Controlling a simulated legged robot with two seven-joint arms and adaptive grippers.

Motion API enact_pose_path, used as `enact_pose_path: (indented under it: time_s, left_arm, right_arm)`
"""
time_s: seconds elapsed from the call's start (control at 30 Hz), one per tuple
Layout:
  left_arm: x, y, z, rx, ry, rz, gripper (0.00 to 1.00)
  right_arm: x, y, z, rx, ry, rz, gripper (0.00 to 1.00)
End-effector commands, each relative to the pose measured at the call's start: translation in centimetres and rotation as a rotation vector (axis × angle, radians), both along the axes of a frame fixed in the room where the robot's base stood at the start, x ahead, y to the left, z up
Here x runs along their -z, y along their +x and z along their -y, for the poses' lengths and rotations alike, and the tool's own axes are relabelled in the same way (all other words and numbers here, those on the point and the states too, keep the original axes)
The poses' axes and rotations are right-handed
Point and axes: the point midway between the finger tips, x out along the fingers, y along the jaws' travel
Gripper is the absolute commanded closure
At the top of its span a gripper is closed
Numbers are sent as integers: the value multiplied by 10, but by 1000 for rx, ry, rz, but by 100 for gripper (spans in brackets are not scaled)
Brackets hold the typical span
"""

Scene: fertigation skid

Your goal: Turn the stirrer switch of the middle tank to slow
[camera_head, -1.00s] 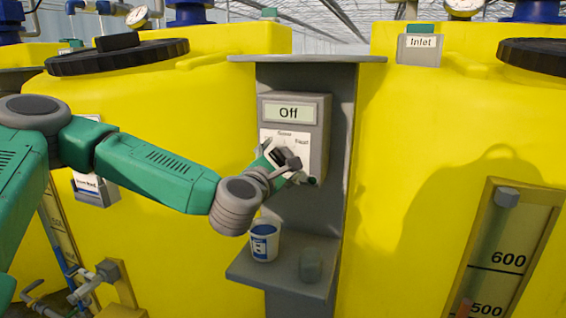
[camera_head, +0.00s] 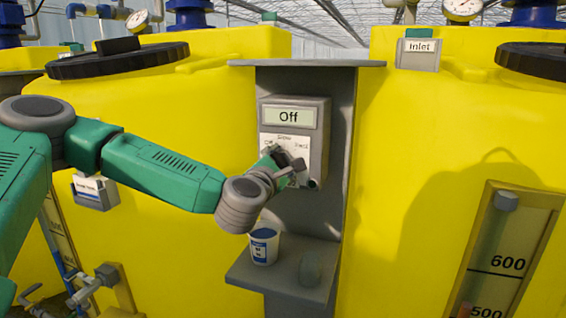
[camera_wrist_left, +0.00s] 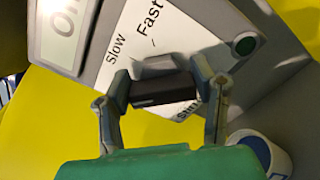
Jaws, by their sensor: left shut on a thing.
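The stirrer switch box (camera_head: 322,135) is grey and fixed to a grey panel between two yellow tanks. Its display (camera_head: 289,117) reads "Off". A white label plate (camera_head: 290,142) under the display carries the switch positions; in the left wrist view "Slow" and "Fast" can be read on the label (camera_wrist_left: 133,40). My left gripper (camera_head: 292,166) is at the box front, covering the switch. In the left wrist view the fingers of my left gripper (camera_wrist_left: 163,92) are shut on the dark switch knob (camera_wrist_left: 165,93). My right gripper is not in view.
A white and blue cup (camera_head: 264,244) and a grey-green block (camera_head: 310,267) stand on a small shelf (camera_head: 250,272) below the box. A tank level gauge (camera_head: 507,250) is at the right.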

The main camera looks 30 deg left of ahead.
Motion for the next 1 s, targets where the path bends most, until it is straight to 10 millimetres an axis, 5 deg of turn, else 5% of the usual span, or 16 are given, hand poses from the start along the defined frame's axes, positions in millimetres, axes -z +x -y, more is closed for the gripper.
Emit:
enact_pose_path:
  time_s: [1.0]
  left_arm:
    - [12, -1, -4, -11, 669, -178, 77]
  right_arm:
    - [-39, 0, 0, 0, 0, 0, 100]
